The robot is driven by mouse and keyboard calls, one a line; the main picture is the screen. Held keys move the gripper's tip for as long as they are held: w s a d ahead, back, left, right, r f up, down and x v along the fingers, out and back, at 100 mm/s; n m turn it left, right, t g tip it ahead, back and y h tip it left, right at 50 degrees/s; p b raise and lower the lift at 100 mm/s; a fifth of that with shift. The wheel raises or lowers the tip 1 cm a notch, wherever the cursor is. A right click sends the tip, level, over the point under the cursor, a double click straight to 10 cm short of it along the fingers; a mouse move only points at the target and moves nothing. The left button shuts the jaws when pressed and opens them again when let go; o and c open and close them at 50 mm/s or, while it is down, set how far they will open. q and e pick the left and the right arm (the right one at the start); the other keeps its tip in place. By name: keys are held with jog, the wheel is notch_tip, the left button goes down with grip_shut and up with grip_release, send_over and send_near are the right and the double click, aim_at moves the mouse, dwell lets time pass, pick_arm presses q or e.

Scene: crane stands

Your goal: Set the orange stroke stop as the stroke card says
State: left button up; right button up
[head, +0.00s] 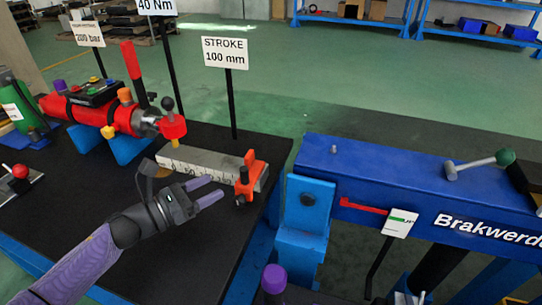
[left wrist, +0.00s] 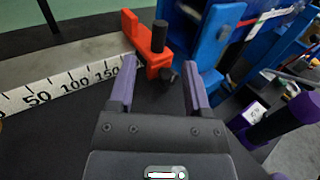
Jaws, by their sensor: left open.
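The stroke card (head: 225,52) stands on a black post behind the scale and reads "STROKE 100 mm". The orange stroke stop (head: 246,178) sits at the right end of the grey ruler bar (head: 195,162); it also shows in the left wrist view (left wrist: 150,44), just past the 150 mark. It has a dark knob on its near side. My left gripper (head: 206,191) is open and empty, close in front of the stop and slightly left of it in the head view. In the left wrist view its fingers (left wrist: 158,85) point toward the stop, apart from the scale. My right gripper is not in view.
A red cylinder (head: 122,117) with a red lever lies on blue supports behind the scale. Cards for 200 bar (head: 89,35) and 40 Nm (head: 157,6) stand further back. A blue crane beam (head: 400,185) is right of the black bench. The bench's front area is clear.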

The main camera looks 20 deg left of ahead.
aim_at(244, 169)
pick_arm(q)
jog(key=b+x, duration=0.1)
jog(key=x, duration=0.7)
jog(key=shift+b, duration=0.3)
jog(key=shift+w+d, duration=0.25)
jog(key=shift+w, duration=0.2)
jog(key=shift+c, duration=1.4)
jog(key=c, duration=0.5)
grip_shut()
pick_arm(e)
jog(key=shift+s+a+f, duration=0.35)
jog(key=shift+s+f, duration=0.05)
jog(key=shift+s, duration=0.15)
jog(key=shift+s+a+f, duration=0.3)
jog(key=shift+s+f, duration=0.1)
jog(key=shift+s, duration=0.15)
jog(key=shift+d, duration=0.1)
